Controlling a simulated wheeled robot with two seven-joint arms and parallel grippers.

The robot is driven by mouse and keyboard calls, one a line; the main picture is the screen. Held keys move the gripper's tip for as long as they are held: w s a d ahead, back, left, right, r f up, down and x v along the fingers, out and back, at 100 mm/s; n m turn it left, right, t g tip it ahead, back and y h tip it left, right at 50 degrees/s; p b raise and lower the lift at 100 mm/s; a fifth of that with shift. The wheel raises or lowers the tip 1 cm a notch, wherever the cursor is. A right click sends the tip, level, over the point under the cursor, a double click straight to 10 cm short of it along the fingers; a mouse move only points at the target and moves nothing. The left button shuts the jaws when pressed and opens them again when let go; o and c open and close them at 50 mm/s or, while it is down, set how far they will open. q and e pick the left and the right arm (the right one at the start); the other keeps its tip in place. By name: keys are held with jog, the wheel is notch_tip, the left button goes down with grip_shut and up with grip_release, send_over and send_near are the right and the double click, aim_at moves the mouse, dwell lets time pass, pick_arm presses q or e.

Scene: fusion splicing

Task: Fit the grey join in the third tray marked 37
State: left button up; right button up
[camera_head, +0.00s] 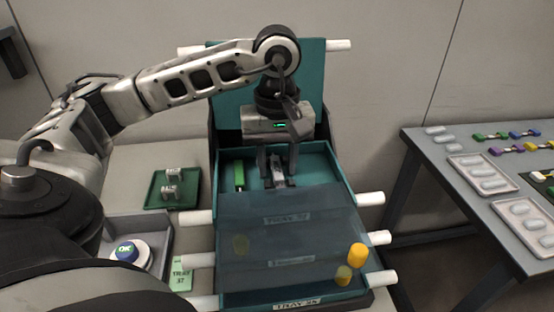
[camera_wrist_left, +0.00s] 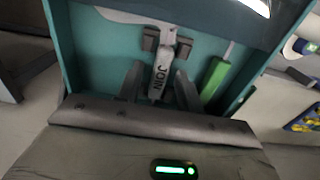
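The grey join (camera_head: 278,174) lies in the open teal tray (camera_head: 325,172), at a dark holder near the tray's middle. In the left wrist view the join (camera_wrist_left: 161,77), lettered JOIN, lies lengthwise between two dark clips at its far end. My left gripper (camera_head: 278,166) points down into the tray from above. Its fingers stand on either side of the join with visible gaps, so it is open. The open tray's own number cannot be read. A green tag (camera_head: 180,274) at the left reads TRAY 37. My right gripper is not in view.
A green bar (camera_head: 239,175) lies in the tray left of the gripper. Smoky trays with front labels (camera_head: 296,305) overlap nearer me, with yellow-orange knobs (camera_head: 357,255) at right. A teal panel (camera_head: 340,80) stands upright behind. A green dish (camera_head: 152,203) sits left; a side table (camera_head: 470,190) stands right.

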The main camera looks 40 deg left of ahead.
aim_at(278, 167)
pick_arm(q)
jog(key=shift+r+p, duration=0.3)
jog(key=shift+r, duration=0.1)
notch_tip(278, 167, up, 5)
jog(key=shift+f, duration=0.2)
notch_tip(278, 167, up, 7)
jog(key=p, duration=0.3)
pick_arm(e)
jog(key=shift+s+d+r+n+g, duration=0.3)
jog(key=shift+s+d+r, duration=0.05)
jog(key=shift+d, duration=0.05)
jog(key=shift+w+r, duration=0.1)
pick_arm(q)
jog(key=shift+s, duration=0.1)
